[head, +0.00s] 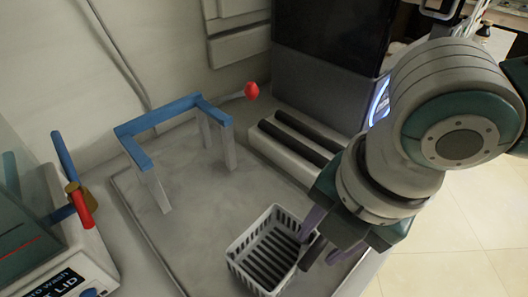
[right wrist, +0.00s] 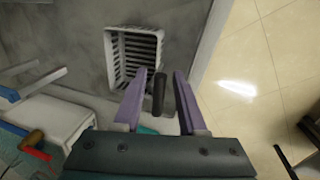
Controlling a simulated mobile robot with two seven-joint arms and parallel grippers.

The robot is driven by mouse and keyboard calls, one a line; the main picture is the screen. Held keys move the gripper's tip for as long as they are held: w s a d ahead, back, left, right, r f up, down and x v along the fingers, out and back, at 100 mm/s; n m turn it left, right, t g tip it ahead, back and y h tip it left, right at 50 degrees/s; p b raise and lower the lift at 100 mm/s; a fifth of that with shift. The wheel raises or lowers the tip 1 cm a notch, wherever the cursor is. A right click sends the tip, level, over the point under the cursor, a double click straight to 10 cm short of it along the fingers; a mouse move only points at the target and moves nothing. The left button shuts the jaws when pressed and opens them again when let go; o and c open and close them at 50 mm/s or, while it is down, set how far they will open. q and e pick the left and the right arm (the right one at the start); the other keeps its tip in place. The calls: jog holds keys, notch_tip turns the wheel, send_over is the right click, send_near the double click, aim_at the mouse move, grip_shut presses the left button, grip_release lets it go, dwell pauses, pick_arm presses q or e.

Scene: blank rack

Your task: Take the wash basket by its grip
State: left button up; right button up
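The wash basket (head: 243,243) is a white slatted basket on the grey worktop, near its front edge in the head view. It also shows in the right wrist view (right wrist: 109,58), beyond the left finger. A dark upright bar, which looks like its grip (right wrist: 159,95), stands between the purple fingers of my right gripper (right wrist: 160,76). Gaps show on both sides of the bar, so the gripper is open around it and not closed on it. In the head view my right gripper (head: 318,240) is at the basket's right side, hiding part of it. My left gripper is not in view.
A blue-topped rack (head: 160,117) stands behind the basket on the worktop (head: 205,235). A red ball-ended lever (head: 251,91) and a dark-slotted block (head: 290,150) are farther back. A machine with coloured handles (head: 75,205) stands at the left. Tiled floor lies to the right.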

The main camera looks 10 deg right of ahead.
grip_shut()
dwell(1.1)
